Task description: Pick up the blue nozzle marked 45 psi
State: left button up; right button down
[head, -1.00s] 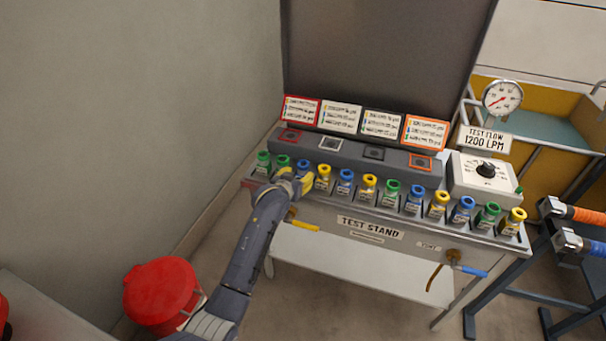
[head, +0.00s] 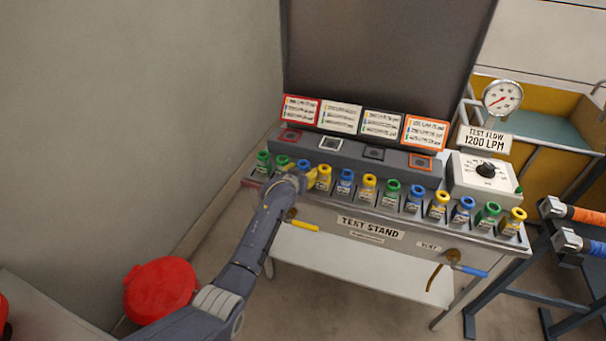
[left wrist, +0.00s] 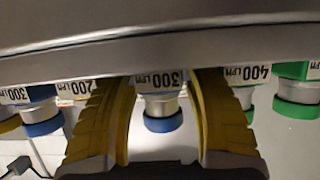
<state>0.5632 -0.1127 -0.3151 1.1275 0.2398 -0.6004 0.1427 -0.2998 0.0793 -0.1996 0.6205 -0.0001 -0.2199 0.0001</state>
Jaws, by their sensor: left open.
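A row of blue, green and yellow nozzles stands along the test stand (head: 370,230). In the left wrist view a blue nozzle (left wrist: 162,118) with a "300 LPM" label sits between my left gripper's yellow fingers, with a gap on each side. The same blue nozzle shows in the head view (head: 303,165), just behind my left gripper (head: 303,180), which partly hides it. In the left wrist view my left gripper (left wrist: 161,85) is open and empty. No psi figure is readable on the nozzles. My right gripper is not in view.
Green nozzles (left wrist: 299,91) stand on one side and a yellow one (head: 323,176) on the other, close by. A grey ledge with framed squares (head: 350,150) rises behind. A yellow-handled valve (head: 304,226) sticks out below. A red container (head: 160,290) stands at lower left.

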pick_arm(q)
grip_shut()
dwell(0.4)
